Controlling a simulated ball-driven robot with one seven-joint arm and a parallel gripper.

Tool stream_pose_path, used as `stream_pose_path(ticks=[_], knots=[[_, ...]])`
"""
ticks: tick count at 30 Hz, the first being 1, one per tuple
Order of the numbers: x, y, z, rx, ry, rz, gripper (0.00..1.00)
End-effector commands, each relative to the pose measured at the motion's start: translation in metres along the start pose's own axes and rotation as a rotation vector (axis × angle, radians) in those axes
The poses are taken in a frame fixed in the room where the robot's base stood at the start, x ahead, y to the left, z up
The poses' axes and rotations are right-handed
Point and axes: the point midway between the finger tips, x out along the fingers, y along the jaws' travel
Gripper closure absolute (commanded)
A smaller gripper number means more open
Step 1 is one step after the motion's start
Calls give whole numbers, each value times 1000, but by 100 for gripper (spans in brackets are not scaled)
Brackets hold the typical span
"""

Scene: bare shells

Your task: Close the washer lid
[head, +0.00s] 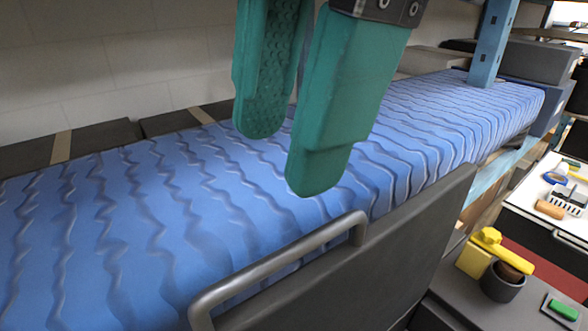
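A dark grey panel (385,262) with a grey bar handle (275,265) along its upper edge rises at the bottom centre of the head view. It looks like the raised washer lid, but the washer's body cannot be made out. My gripper (288,160) hangs from the top of the view with two teal fingers spread apart. Nothing is between the fingers. The gripper appears above and behind the handle in the picture, with its right fingertip nearest the handle, and it is apart from it.
A blue wavy-ridged surface (120,215) stretches behind the panel. A blue post (492,40) stands at upper right. Lower right, a grey surface holds a dark cup (502,283) and yellow items (490,248). A white-topped unit (525,200) with small objects stands beyond it.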

Motion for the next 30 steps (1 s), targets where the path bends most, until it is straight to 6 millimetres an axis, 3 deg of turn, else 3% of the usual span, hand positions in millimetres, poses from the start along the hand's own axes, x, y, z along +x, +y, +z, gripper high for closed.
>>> stream_pose_path(ticks=[3, 8, 21, 30], knots=[[-3, 3, -13, 9, 101, 17, 60], [6, 4, -17, 9, 118, 24, 60], [79, 6, -24, 7, 113, 25, 60], [102, 6, -26, 8, 113, 22, 60]])
